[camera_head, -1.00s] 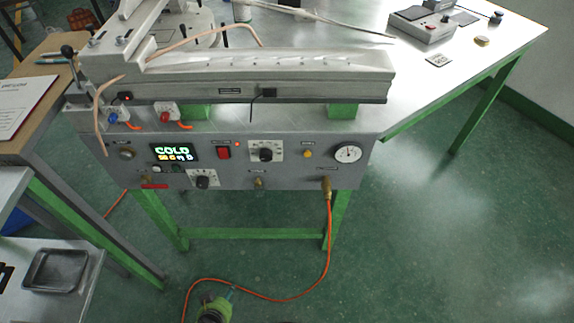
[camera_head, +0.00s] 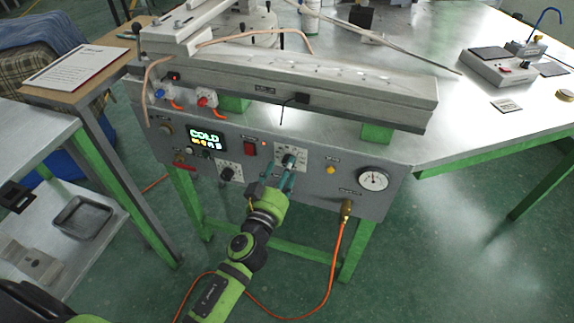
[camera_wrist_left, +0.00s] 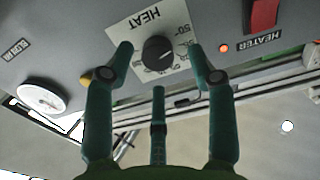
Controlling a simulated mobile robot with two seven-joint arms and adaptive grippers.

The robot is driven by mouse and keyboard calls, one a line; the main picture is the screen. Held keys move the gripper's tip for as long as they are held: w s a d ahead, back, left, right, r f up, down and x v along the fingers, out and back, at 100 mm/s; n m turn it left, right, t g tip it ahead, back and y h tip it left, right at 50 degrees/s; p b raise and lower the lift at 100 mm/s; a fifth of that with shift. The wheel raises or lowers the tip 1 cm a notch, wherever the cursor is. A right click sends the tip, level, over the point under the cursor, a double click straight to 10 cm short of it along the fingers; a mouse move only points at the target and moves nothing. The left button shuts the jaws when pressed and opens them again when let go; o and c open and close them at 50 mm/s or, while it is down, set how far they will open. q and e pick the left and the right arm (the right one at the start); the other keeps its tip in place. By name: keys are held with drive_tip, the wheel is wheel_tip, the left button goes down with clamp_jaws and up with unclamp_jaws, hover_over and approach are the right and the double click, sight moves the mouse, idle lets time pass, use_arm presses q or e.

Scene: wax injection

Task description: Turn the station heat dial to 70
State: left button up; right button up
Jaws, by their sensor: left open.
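The heat dial is a black knob (camera_head: 289,160) on a white scale plate on the station's grey front panel. In the left wrist view, the knob (camera_wrist_left: 158,52) shows upside down under the word HEAT, with a 50° mark visible; its pointer setting is too small to read. My left gripper (camera_head: 286,176) is at the panel just in front of this dial. Its green fingers (camera_wrist_left: 160,58) are open, spread on either side of the knob with visible gaps. A third finger shows below the knob. I see no contact with it. My right gripper is out of view.
The red heater switch (camera_head: 250,149) and its lit lamp are beside the dial. The display (camera_head: 206,141) reads COLD. A second dial (camera_head: 228,173), a yellow button (camera_head: 331,170) and a pressure gauge (camera_head: 373,179) share the panel. An orange hose (camera_head: 336,255) hangs below.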

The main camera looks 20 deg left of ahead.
use_arm(q)
drive_tip(key=shift+w+d, duration=0.1)
drive_tip(key=shift+w, duration=0.85)
clamp_jaws()
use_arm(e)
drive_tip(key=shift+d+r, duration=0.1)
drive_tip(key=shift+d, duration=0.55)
use_arm(q)
drive_tip(key=shift+m, duration=0.3)
drive_tip(key=m, duration=2.3)
drive_tip(key=shift+d+r, duration=0.1)
drive_tip(key=shift+d, duration=0.05)
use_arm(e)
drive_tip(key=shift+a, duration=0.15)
use_arm(q)
drive_tip(key=shift+m, duration=0.3)
